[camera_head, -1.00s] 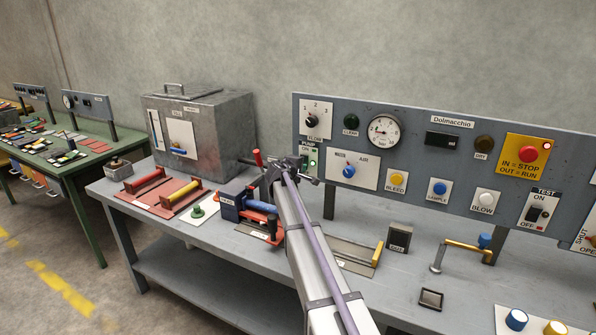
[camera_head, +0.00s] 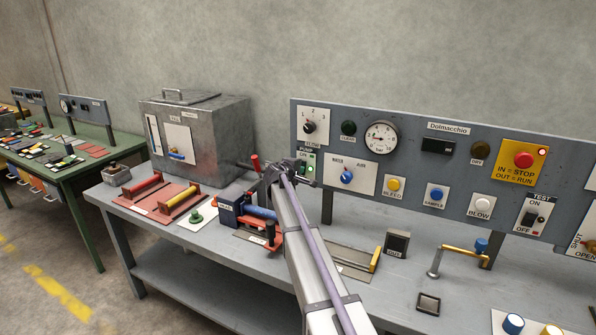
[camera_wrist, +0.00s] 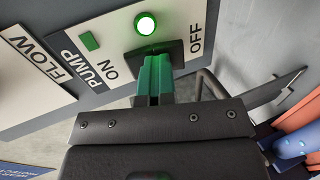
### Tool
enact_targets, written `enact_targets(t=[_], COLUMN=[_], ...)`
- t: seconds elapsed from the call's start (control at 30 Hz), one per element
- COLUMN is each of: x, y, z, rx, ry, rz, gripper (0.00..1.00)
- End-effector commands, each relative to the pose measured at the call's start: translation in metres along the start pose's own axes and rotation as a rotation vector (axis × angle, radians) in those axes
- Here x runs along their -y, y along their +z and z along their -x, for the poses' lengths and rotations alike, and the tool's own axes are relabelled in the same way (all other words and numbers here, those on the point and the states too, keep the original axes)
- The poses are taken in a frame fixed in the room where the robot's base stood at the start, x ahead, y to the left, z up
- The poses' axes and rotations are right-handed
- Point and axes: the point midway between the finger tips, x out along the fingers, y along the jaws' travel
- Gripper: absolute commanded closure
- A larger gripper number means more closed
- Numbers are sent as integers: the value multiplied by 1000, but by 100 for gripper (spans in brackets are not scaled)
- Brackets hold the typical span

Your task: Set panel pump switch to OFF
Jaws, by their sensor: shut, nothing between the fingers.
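The pump switch plate (camera_head: 304,158), labelled PUMP, is at the lower left of the grey panel (camera_head: 420,185). In the wrist view its white plate (camera_wrist: 105,40) reads ON on the left and OFF on the right, with a lit green lamp (camera_wrist: 146,23). A dark switch base (camera_wrist: 193,50) sits below the lamp. The lever is hidden behind my fingers, so its position cannot be told. My gripper (camera_wrist: 155,85) is shut and empty, its green-lit fingertips right at the switch base; contact cannot be made out. It also shows in the head view (camera_head: 301,172), mostly covering the switch.
A FLOW selector (camera_head: 310,127) is above the pump plate and a WATER/AIR selector (camera_head: 347,177) to its right. A metal box (camera_head: 200,130) stands left of the panel. A vise-like fixture (camera_head: 250,218) with a blue roller lies below my gripper on the bench (camera_head: 205,262).

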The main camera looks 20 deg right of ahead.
Motion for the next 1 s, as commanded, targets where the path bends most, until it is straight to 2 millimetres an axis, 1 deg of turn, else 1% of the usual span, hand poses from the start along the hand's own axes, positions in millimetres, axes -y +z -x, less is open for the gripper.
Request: enact_targets(t=[0.2, 0.27, 0.33, 0.47, 0.7, 0.8, 0.9, 1.0], x=[-2, -2, -2, -4, -4, -3, -2, -1], y=[1, 1, 1, 2, 2, 2, 2, 1], z=[-2, 1, 8, 33, 93, 114, 129, 137], rx=[1, 1, 0, 0, 0, 0, 0, 1], ry=[4, 4, 3, 3, 2, 2, 2, 2], rz=[3, 3, 2, 2, 2, 2, 1, 1], gripper=[100, 100, 100, 100, 100, 100, 100, 100])
